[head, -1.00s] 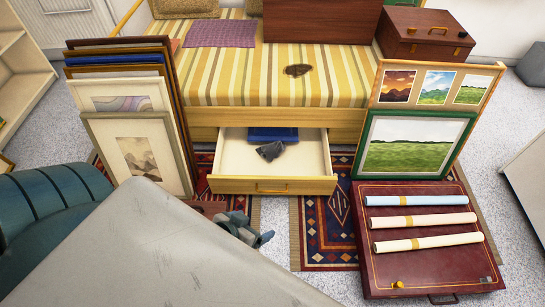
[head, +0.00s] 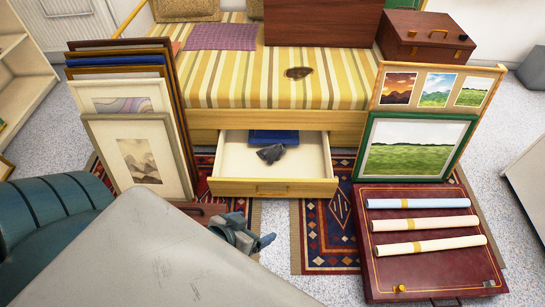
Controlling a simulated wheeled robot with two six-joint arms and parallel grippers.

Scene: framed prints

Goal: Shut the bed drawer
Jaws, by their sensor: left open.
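The bed drawer (head: 230,187) is pulled out from under the bed (head: 345,120), with its wooden front and brass handle facing me. Inside it lie a blue folded item (head: 272,135) and a dark grey crumpled item (head: 271,154). My left gripper (head: 262,243) is open and empty, in front of the drawer and below its front in the picture, over the rug and apart from the handle. Part of my left arm hides the floor at the lower left. My right gripper does not show.
Framed prints (head: 137,150) lean in a stack left of the drawer. More framed pictures (head: 410,148) lean at its right. A dark red portfolio (head: 430,270) with several rolled papers lies on the floor at right. A patterned rug (head: 328,235) lies before the drawer.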

